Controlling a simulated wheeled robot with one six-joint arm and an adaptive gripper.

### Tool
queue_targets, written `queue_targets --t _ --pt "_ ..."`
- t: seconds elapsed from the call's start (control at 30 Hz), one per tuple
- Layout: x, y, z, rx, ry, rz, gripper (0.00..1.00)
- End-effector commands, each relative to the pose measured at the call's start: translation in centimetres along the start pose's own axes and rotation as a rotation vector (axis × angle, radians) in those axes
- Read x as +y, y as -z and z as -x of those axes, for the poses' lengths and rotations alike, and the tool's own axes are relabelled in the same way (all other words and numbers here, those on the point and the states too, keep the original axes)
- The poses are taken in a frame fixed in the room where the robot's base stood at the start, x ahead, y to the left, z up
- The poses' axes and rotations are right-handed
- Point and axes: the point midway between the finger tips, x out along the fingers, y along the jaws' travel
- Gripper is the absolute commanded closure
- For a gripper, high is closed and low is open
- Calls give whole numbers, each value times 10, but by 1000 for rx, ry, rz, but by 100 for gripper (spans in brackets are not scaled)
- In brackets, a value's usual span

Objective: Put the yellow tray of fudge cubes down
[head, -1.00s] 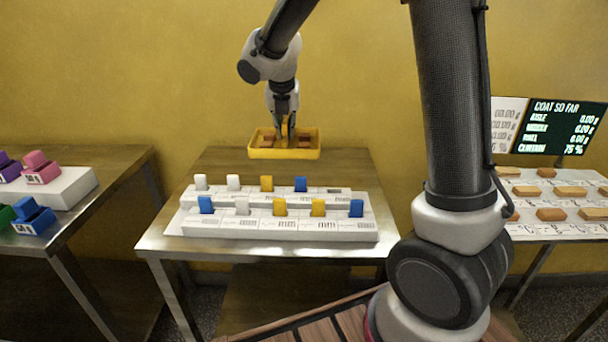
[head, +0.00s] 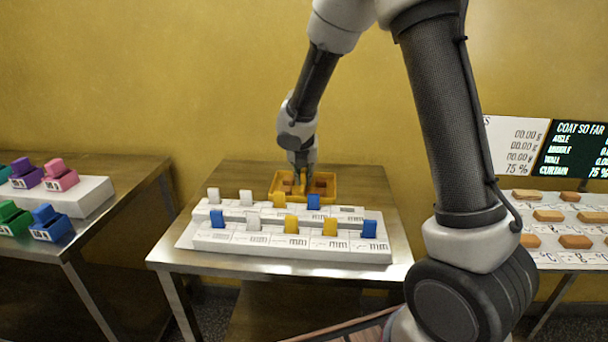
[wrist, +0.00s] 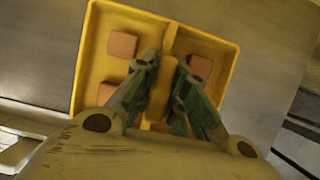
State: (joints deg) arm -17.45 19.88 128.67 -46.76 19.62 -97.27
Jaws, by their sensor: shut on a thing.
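The yellow tray (head: 326,177) of fudge cubes is at the back of the middle table, behind the white stepped rack. In the head view it appears to be at or just above the table top; I cannot tell whether it touches. The wrist view shows the tray (wrist: 92,62) with a raised middle divider and brown fudge cubes (wrist: 122,45) on both sides. My gripper (head: 301,183) points down and is shut on the tray's middle divider. In the wrist view, the green-padded fingers (wrist: 168,88) lie on either side of it and hide some of the tray's inside.
The white rack (head: 280,247) with several blue, white and yellow tabs stands in front of the tray. The middle table (head: 368,190) has bare top around the tray. A left table (head: 120,172) holds coloured blocks. A right table holds tan bars (head: 548,215) below a dark screen (head: 575,150).

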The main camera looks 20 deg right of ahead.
Motion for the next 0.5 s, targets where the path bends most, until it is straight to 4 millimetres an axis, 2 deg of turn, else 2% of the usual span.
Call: queue_targets --t 0.1,0.13,0.23,0.5 --pt "0 1 -2 0 0 0 100" --pt "0 1 -2 0 0 -1 82" --pt "0 1 -2 0 0 -1 65" --pt "0 0 -2 0 0 0 65"
